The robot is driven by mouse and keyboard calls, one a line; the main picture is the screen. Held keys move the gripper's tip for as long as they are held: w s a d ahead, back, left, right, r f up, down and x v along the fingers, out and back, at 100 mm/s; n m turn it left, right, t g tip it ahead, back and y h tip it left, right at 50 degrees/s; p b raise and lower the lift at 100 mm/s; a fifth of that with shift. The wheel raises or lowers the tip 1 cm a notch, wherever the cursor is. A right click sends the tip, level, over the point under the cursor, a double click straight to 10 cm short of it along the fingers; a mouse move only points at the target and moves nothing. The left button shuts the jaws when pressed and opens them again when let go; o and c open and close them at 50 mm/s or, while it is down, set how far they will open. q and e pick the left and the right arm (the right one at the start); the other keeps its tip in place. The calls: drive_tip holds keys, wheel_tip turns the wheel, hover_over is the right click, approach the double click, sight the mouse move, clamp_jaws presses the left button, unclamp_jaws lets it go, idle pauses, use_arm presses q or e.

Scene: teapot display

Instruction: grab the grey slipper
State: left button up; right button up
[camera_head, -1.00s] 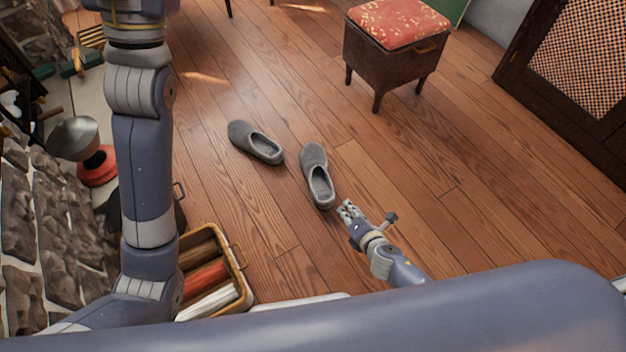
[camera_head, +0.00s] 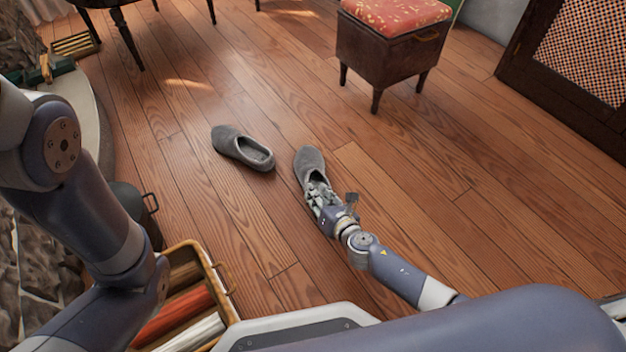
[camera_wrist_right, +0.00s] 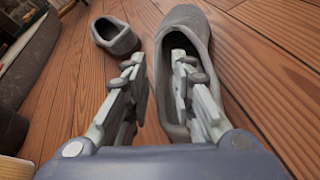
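Two grey slippers lie on the wooden floor. The right slipper (camera_head: 309,163) has my right gripper (camera_head: 318,190) over its open heel end. In the right wrist view the right gripper (camera_wrist_right: 160,85) is open. One finger reaches into the opening of the near slipper (camera_wrist_right: 186,22), and the other is outside its left side wall. The wall lies between the fingers, with no clear grip on it. The other slipper (camera_head: 243,148) lies apart to the left; it also shows in the right wrist view (camera_wrist_right: 115,36). My left gripper is out of view; only the left arm shows.
A stool with a red cushion (camera_head: 395,12) stands at the back. The floor right of the slippers is clear.

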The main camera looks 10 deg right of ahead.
drive_tip(key=b+x, duration=0.3)
drive_tip(key=x, duration=0.2)
drive_tip(key=shift+w+f, duration=0.15)
drive_tip(key=shift+f, duration=0.15)
drive_tip(key=shift+w, duration=0.1)
drive_tip(key=shift+r, duration=0.1)
clamp_jaws()
